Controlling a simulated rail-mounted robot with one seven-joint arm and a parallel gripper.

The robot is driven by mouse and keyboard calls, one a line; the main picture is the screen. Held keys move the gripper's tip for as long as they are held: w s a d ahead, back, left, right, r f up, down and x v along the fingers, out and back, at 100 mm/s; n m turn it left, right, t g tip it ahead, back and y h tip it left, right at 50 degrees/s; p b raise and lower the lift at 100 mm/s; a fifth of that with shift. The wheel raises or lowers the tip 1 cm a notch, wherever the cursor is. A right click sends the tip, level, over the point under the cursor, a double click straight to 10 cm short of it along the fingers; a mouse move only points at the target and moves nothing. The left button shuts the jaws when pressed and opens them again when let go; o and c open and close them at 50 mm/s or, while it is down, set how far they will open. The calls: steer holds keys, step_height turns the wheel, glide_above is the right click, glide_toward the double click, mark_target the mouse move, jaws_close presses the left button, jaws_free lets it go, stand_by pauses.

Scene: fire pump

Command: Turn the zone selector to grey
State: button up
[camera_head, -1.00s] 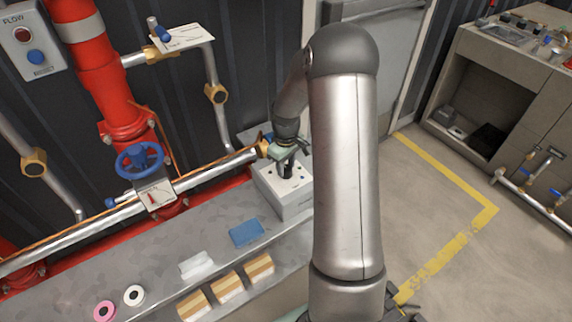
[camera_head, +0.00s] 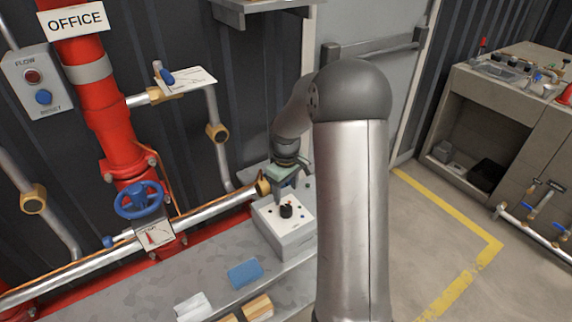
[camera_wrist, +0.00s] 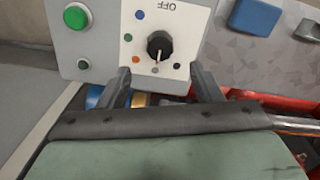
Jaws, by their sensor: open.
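The zone selector is a black knob (camera_head: 286,211) on the white top of a grey control box (camera_head: 284,242). In the wrist view the knob (camera_wrist: 159,45) carries a white mark that appears to point at the grey dot (camera_wrist: 155,70). Blue, green, orange and black dots and the word OFF also ring it. My gripper (camera_head: 291,188) is open and empty, above and behind the knob in the head view. In the wrist view the fingers (camera_wrist: 158,70) are spread below the knob, apart from it.
A green button (camera_wrist: 76,15) sits beside the selector panel. A silver pipe (camera_head: 215,205) with a blue handwheel (camera_head: 139,200) runs left of the box. A blue block (camera_head: 244,273) lies on the grey bench. Clear floor lies to the right.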

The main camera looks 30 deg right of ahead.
step_height(320, 180, up, 10)
steer(key=shift+r, duration=0.2)
stand_by(0.4)
